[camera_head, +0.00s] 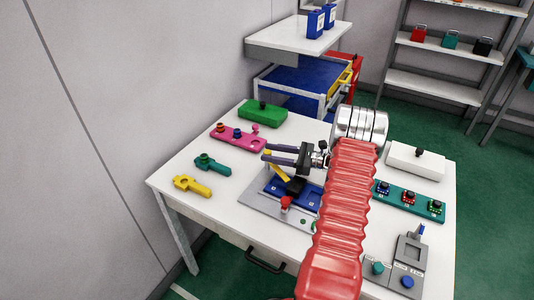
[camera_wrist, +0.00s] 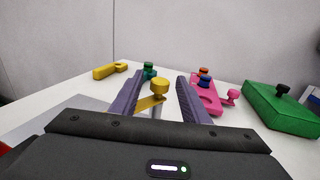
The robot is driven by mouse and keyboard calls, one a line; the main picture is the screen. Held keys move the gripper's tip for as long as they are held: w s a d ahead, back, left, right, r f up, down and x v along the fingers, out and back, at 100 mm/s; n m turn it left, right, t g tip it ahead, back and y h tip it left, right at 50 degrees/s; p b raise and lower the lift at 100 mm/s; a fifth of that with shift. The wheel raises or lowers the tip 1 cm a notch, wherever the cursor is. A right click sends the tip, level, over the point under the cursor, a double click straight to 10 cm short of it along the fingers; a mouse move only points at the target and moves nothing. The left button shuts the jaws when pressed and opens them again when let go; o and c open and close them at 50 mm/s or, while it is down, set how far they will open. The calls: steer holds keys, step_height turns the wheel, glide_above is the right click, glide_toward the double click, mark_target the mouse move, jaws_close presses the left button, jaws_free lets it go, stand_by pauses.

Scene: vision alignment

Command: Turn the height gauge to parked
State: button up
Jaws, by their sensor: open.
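A gold-yellow knob on a flat yellow arm, apparently the height gauge (camera_wrist: 159,87), shows between my gripper's fingers in the wrist view. In the head view its yellow arm (camera_head: 274,161) slants beside a black block above a grey base plate (camera_head: 254,203) with a blue fixture. My gripper (camera_head: 265,152) reaches over the plate from the right, its two purple fingers pointing left. It is open, with the fingers on either side of the knob and visible gaps in the wrist view (camera_wrist: 160,76). The gauge's lower part is hidden by my gripper.
A yellow part (camera_head: 192,186), a teal part (camera_head: 211,164), a pink plate (camera_head: 237,137) and a green block (camera_head: 263,112) lie along the table's left and back. A red knob (camera_head: 286,202) stands on the fixture. A white block (camera_head: 416,160), a teal button strip (camera_head: 409,196) and a grey device (camera_head: 410,252) stand right.

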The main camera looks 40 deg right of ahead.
steer(key=shift+x, duration=0.9)
steer(key=shift+c, duration=0.2)
jaws_close()
